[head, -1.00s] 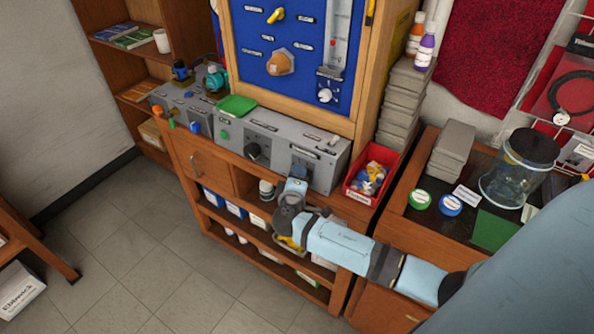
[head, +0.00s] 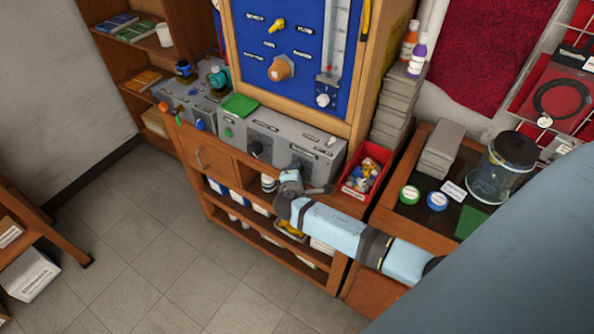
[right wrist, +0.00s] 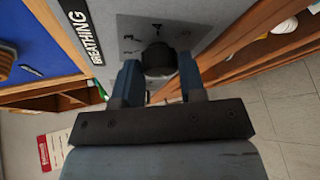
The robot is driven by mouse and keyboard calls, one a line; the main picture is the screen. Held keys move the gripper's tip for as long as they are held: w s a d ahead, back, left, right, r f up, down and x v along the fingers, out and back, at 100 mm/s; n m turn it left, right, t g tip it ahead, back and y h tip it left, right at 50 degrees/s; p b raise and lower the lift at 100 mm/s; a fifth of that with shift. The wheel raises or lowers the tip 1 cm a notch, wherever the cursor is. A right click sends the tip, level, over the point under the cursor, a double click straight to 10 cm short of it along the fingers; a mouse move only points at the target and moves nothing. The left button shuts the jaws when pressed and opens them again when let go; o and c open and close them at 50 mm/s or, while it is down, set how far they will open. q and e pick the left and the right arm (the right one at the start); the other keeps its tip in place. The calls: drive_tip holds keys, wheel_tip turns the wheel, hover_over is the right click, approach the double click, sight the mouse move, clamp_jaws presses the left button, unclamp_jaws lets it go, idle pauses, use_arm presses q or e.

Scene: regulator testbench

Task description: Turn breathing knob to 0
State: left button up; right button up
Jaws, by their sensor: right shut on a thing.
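My right gripper (right wrist: 159,72) is shut on this knob, with one blue-grey finger on each side. My left gripper is in neither view.
Another black knob (head: 254,149) stands left of my gripper on the same box. A red bin (head: 368,170) is close on the right, beside my arm. Open wooden shelves (head: 265,243) lie below. The blue board (head: 297,38) rises behind.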

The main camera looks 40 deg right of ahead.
idle(0.3)
drive_tip(key=o, duration=0.9)
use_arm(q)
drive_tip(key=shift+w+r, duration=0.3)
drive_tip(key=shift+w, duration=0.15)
use_arm(e)
drive_tip(key=shift+a, duration=0.1)
use_arm(q)
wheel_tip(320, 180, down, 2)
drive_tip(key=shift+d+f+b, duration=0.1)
drive_tip(key=shift+b, duration=1)
use_arm(e)
drive_tip(key=v, duration=1.3)
drive_tip(key=shift+s+a, duration=0.2)
drive_tip(key=shift+s, duration=0.05)
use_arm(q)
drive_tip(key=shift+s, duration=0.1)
